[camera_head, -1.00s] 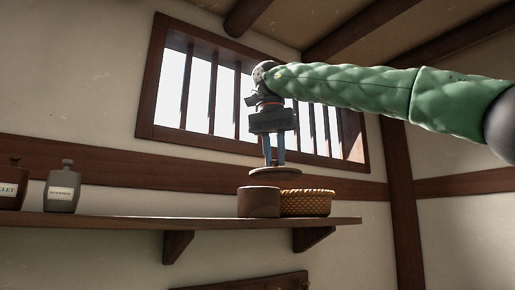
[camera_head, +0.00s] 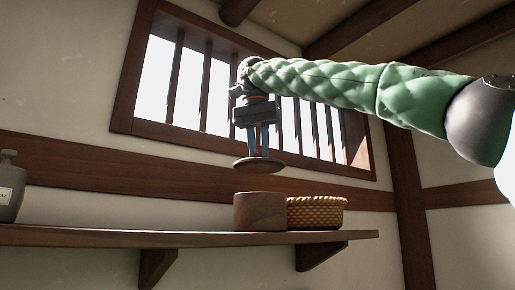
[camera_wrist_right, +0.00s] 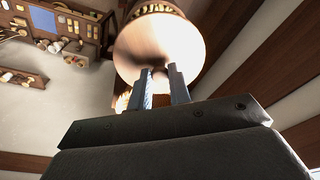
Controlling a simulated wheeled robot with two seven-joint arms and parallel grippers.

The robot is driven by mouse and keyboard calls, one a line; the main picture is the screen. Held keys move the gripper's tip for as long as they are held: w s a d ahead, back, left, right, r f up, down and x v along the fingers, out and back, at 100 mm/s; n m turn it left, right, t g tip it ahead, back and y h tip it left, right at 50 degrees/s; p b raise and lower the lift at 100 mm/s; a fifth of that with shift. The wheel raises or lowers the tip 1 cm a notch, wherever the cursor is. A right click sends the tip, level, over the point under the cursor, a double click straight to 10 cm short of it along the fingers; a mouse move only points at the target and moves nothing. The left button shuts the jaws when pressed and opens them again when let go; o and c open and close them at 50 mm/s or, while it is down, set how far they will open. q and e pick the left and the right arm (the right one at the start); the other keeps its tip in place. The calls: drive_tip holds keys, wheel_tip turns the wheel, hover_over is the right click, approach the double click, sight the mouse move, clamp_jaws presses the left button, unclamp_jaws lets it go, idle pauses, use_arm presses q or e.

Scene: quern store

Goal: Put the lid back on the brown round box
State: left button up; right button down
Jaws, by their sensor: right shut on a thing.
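The brown round box (camera_head: 260,212) stands upright on the wall shelf, and its top rim is seen from below. My right gripper (camera_head: 259,156) points down above it and is shut on the round lid (camera_head: 258,166), which is held roughly level. A clear gap shows between the lid and the box. In the right wrist view the lid (camera_wrist_right: 158,48) is a pale disc at the fingertips of my right gripper (camera_wrist_right: 160,76); it hides most of what is below. The left gripper is not in view.
A woven yellow basket (camera_head: 317,212) stands right beside the box on the shelf (camera_head: 100,236). A grey bottle (camera_head: 8,187) stands at the far left. The shelf between is clear. A barred window (camera_head: 215,95) is behind my arm.

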sight(260, 168)
drive_tip(key=shift+s+d+f, duration=0.1)
drive_tip(key=shift+s+f, duration=0.2)
drive_tip(key=shift+f, duration=0.3)
drive_tip(key=shift+w+f, duration=0.25)
drive_tip(key=shift+f, duration=0.35)
drive_tip(key=shift+w+f, duration=0.25)
drive_tip(key=shift+f, duration=0.75)
drive_tip(key=shift+s+f+b, duration=0.4)
drive_tip(key=shift+f, duration=0.05)
drive_tip(key=shift+w+f, duration=0.25)
drive_tip(key=shift+s+r, duration=0.1)
drive_tip(key=shift+s, duration=0.05)
drive_tip(key=shift+p, duration=0.35)
idle(0.8)
